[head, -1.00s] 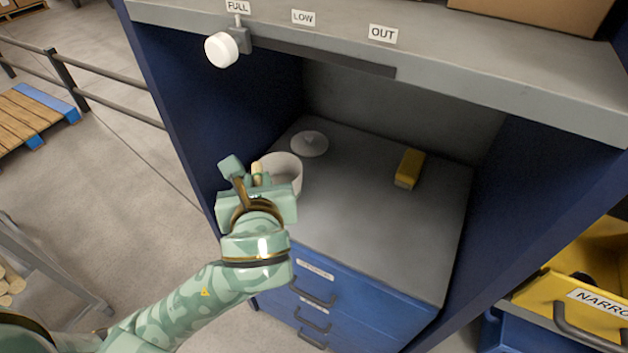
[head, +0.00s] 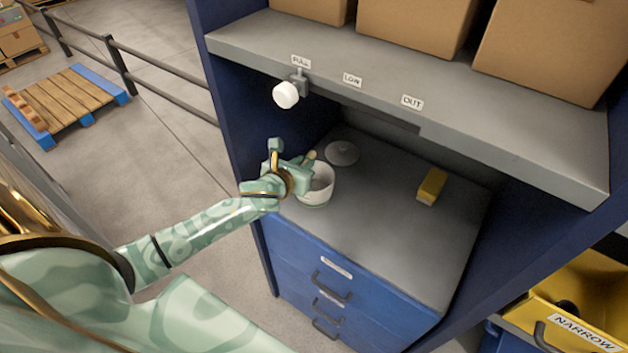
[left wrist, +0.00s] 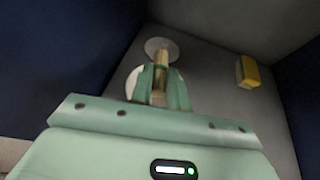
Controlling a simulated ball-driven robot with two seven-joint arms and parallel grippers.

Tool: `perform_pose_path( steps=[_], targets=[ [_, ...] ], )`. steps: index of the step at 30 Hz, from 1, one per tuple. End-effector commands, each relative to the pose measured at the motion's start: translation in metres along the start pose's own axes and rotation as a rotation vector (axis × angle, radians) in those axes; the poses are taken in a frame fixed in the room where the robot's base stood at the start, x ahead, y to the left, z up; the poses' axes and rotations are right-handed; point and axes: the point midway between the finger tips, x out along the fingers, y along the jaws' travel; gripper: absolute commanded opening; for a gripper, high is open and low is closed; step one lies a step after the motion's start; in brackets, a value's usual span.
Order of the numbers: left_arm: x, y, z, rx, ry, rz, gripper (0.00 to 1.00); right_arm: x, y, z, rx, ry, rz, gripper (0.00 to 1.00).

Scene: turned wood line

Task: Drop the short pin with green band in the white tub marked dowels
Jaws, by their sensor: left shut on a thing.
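My left gripper (head: 301,164) is shut on a pale wooden pin (head: 311,155). In the left wrist view the pin (left wrist: 160,62) stands up between the two green fingers (left wrist: 164,88); I cannot make out a green band. The round white tub (head: 318,192) stands open on the grey top of the blue cabinet, near its left edge. The gripper is over the tub's rear left rim and hides part of it. In the left wrist view the tub (left wrist: 132,82) shows partly behind the fingers. No marking on it can be read. My right gripper is out of view.
A yellow block (head: 432,186) lies to the right on the grey top (head: 375,220). A shelf with a white knob (head: 286,95) overhangs. A yellow bin (head: 590,300) labelled NARROW stands at lower right.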

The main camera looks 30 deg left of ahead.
Motion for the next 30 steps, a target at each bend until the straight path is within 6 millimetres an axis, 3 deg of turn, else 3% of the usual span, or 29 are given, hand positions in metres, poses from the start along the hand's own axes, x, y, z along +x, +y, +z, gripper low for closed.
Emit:
perform_pose_path(
  steps=[6,15,21,30],
  targets=[
    [0.01,0.011,0.001,0.029,-0.001,-0.077,0.0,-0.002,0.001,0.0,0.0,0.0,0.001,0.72],
    [0.026,0.01,-0.036,0.03,0.002,-0.082,0.0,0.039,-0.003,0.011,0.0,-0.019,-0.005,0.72],
    [0.032,0.009,-0.05,0.029,0.001,-0.082,0.0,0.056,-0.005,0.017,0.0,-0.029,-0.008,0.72],
    [0.032,0.009,-0.05,0.031,-0.001,-0.082,0.0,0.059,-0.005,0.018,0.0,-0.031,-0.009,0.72]
  ],
)
